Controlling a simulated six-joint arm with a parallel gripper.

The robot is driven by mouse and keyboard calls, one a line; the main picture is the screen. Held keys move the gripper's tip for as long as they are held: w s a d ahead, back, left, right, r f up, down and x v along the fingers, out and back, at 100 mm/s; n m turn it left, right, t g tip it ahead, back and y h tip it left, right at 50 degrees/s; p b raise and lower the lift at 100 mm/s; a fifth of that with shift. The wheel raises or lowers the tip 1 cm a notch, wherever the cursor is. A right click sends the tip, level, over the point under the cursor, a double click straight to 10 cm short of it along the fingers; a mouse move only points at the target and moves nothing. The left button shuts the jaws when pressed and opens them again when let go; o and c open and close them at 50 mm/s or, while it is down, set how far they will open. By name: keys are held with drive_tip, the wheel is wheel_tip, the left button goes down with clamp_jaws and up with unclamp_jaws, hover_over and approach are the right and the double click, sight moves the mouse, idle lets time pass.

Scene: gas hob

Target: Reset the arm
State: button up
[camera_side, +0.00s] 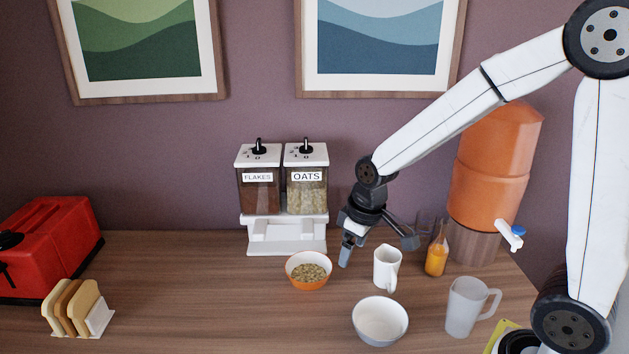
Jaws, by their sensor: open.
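My gripper (378,245) hangs from the white arm above the counter, its two fingers spread wide and nothing between them. It is just right of the orange-rimmed bowl (309,283), which holds a heap of grain-like food. A white jug (387,268) stands just below the fingers in the picture; I cannot tell the exact gap. An empty white bowl (380,321) stands nearer the front.
A dispenser (287,232) labelled FLAKES and OATS stands behind the filled bowl. An orange bottle (436,256), an orange water dispenser (490,170) and a translucent pitcher (466,307) are at right. A red toaster (48,243) and bread rack (75,308) are at left. The centre-left counter is clear.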

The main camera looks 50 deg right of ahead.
drive_tip(key=s+a+f+m, duration=0.1)
drive_tip(key=s+f+m, duration=0.1)
drive_tip(key=s, duration=0.5)
drive_tip(key=shift+f, duration=0.8)
